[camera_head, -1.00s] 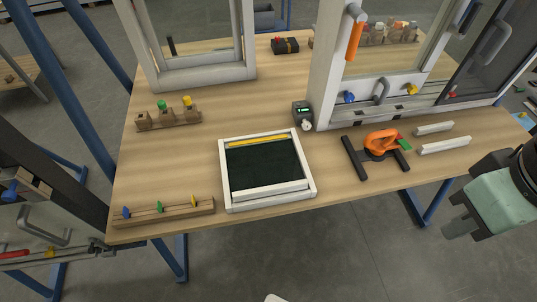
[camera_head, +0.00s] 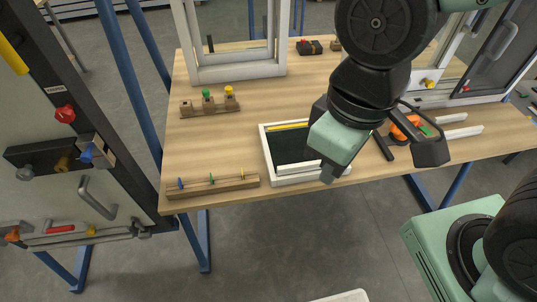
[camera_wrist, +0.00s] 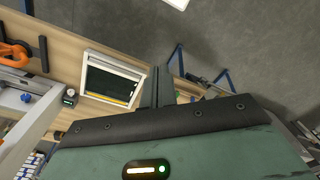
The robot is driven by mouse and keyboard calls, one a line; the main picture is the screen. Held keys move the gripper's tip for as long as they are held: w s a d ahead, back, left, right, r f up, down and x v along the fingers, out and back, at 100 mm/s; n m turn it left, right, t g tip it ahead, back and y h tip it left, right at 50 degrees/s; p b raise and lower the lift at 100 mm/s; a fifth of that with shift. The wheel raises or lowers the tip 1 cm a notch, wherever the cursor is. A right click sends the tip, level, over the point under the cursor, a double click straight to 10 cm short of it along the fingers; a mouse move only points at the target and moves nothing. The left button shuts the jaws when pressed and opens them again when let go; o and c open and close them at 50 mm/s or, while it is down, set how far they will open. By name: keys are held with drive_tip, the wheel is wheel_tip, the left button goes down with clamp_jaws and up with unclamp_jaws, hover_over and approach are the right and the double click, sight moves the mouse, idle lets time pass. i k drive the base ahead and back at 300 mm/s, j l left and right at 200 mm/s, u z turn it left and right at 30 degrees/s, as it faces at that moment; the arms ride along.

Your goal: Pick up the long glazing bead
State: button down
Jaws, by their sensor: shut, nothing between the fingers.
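Two white strips lie on the right part of the wooden table in the head view. The nearer, longer strip (camera_head: 464,132) looks like the long glazing bead. A shorter white strip (camera_head: 453,119) lies just behind it. My gripper (camera_head: 329,176) points down in front of the small white frame, well to the left of both strips. It also shows in the wrist view (camera_wrist: 155,74), its dark fingers close together with nothing between them. Neither loose strip can be made out in the wrist view.
The small white frame with a dark panel (camera_head: 275,166) lies at the table's front, partly behind my gripper. An orange tool (camera_head: 404,128) sits left of the strips, partly hidden. A wooden peg rack (camera_head: 213,185) and window frames (camera_head: 184,45) stand around.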

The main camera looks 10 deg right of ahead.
sight(469, 132)
drive_tip(key=l, duration=0.5)
drive_tip(key=i+l, duration=0.15)
drive_tip(key=l, duration=0.35)
drive_tip(key=l+z, duration=0.1)
drive_tip(key=l, duration=0.4)
drive_tip(key=i+l, duration=0.15)
drive_tip(key=l, duration=0.35)
